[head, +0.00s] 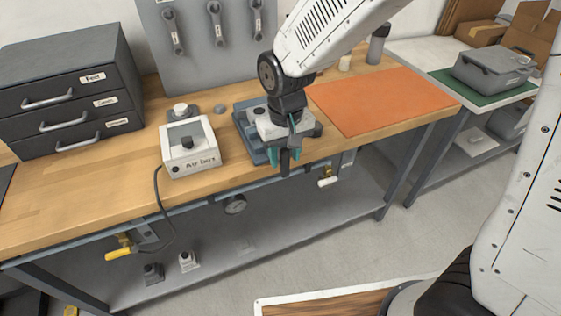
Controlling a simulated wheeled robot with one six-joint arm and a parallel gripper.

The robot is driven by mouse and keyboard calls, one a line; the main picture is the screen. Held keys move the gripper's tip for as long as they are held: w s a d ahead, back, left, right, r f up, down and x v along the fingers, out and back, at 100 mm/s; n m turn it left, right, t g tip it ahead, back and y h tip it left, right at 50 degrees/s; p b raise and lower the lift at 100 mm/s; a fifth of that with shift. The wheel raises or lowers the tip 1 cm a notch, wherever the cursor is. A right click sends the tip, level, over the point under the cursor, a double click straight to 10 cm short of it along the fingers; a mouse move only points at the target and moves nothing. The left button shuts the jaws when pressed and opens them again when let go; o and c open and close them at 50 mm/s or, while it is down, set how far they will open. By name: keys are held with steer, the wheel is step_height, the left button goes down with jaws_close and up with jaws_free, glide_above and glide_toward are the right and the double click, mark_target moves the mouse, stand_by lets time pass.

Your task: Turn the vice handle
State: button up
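A blue-grey block-like fixture (243,125), which looks like the vice, sits at the front part of the wooden bench. My gripper (286,160) points down in front of its right side, at the bench's front edge, and covers part of it. Teal parts show at both sides of the gripper, with a dark upright piece between them. I cannot tell whether that piece is a finger or the vice handle. No handle is clearly visible. Whether the gripper touches anything is unclear.
A white control box (190,148) with a cable stands left of the fixture. A grey drawer cabinet (70,90) is at the left. An orange mat (382,101) lies clear at the right. Under the front edge are a yellow-handled valve (120,252) and a white-handled one (327,182).

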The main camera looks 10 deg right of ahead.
mark_target(285, 176)
steer(key=shift+f, duration=1.6)
